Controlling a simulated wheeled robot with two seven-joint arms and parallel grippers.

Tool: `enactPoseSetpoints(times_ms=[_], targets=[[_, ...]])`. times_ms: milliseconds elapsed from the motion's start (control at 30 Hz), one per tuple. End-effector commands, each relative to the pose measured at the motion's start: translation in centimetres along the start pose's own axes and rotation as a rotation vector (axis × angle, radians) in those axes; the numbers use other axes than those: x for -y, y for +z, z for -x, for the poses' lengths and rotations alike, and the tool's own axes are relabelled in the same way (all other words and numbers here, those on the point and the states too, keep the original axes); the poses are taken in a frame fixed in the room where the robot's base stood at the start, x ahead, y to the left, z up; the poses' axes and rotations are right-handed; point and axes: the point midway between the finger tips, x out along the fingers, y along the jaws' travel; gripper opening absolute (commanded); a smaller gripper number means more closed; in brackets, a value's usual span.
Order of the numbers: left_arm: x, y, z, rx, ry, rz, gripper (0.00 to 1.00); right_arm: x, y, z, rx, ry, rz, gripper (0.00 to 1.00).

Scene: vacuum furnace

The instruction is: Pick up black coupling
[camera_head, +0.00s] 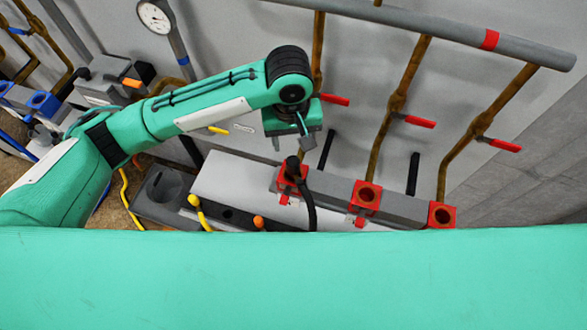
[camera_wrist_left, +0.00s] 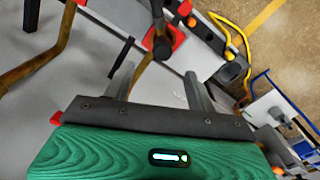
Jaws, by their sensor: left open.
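The black coupling (camera_head: 292,166) sits upright in the leftmost red square socket (camera_head: 284,186), with a black hose (camera_head: 311,205) running down from it. My left gripper (camera_head: 291,138) is just above the coupling, empty, with its fingers apart. In the left wrist view the black coupling (camera_wrist_left: 162,47) shows just beyond the gap between the fingertips of my left gripper (camera_wrist_left: 159,72). The fingers do not appear to touch it; the exact distance is hard to tell. My right gripper is not in view.
Two more red sockets (camera_head: 366,196) (camera_head: 441,214) stand to the right on the grey block. Brown pipes with red valve handles (camera_head: 420,122) rise behind. Yellow-capped (camera_head: 194,201) and orange-capped (camera_head: 259,222) parts sit front left. A green surface hides the bottom of the head view.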

Motion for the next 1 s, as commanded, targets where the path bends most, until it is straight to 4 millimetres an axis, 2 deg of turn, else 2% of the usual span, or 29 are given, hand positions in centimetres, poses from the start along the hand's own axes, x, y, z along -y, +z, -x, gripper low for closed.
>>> enactPoseSetpoints(times_ms=[167, 500, 600, 767, 1000], targets=[[0.5, -0.6, -0.3, -0.003, -0.038, 0.035, 0.57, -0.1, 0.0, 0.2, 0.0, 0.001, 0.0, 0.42], [0.7, -0.6, -6.3, -0.002, -0.038, 0.036, 0.57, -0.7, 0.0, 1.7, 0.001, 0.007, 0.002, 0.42], [0.7, -0.6, -7.6, -0.002, -0.037, 0.035, 0.57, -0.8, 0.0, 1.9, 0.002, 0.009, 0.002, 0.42], [0.7, -0.5, -8.5, -0.004, -0.036, 0.035, 0.57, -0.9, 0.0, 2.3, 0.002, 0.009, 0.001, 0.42], [0.5, -0.1, -11.3, -0.004, -0.038, 0.034, 0.57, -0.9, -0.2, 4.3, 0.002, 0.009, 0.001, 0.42]])
